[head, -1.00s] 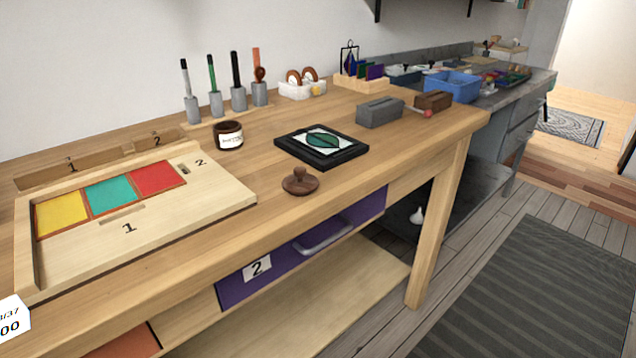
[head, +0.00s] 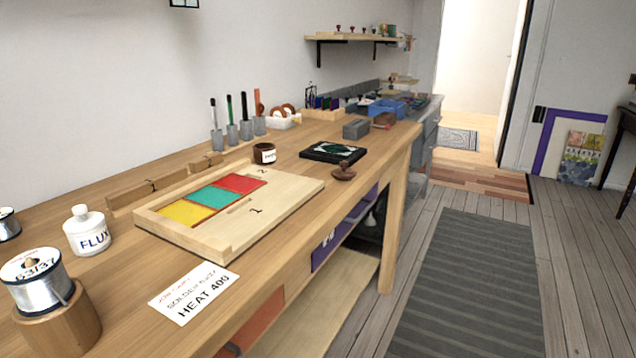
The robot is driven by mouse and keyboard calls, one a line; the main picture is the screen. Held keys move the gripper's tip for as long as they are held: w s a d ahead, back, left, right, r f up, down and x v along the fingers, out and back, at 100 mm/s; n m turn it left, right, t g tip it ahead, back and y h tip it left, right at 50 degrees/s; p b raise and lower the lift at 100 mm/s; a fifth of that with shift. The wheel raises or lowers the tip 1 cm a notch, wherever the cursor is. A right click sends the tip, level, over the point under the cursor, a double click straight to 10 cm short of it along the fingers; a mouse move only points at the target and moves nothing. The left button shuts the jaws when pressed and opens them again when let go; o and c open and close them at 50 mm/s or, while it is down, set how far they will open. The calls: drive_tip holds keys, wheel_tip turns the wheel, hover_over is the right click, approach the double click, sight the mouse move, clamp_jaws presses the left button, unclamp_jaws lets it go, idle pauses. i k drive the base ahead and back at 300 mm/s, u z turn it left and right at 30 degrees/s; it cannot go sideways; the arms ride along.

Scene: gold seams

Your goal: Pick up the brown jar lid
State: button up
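The brown jar lid (head: 344,171) is a round brown disc with a knob on top. It lies knob up on the wooden workbench (head: 130,267), close to the front edge, just in front of a black-framed leaf picture (head: 333,152). A brown open jar with a white label (head: 264,153) stands farther back to its left. Nothing covers the lid. My gripper is not in the head view.
A wooden board (head: 290,190) with yellow, teal and red panes lies left of the lid. A white FLUX jar (head: 87,231), a solder spool (head: 37,282) and a HEAT 400 card (head: 194,292) are nearer. Floor with a dark rug (head: 455,290) is clear at right.

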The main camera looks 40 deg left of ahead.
sight(343, 173)
drive_tip(key=u, duration=1.4)
